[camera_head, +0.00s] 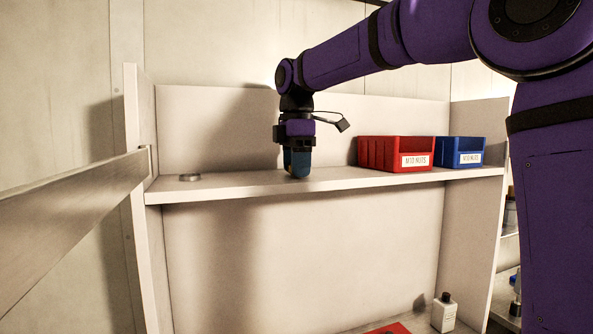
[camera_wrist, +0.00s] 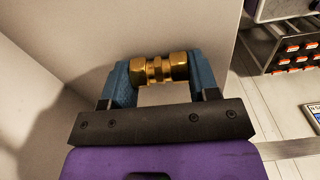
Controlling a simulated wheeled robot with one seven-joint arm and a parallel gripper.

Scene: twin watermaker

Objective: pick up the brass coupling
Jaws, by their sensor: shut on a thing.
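The brass coupling (camera_wrist: 158,69) is a shiny gold fitting with a hex middle, seen in the wrist view between the two blue fingers. My gripper (camera_wrist: 158,72) is shut on it, one finger at each end. In the head view my gripper (camera_head: 297,172) points down at the white shelf (camera_head: 230,186), its fingertips at about shelf height. There the fingers hide nearly all of the coupling. I cannot tell whether the coupling touches the shelf.
A red bin (camera_head: 378,154) and a blue bin (camera_head: 447,151) stand on the shelf right of my gripper. A small round metal piece (camera_head: 189,177) lies on the shelf's left. A metal rail (camera_head: 75,225) crosses the left foreground. A white bottle (camera_head: 444,312) stands below. The shelf between is clear.

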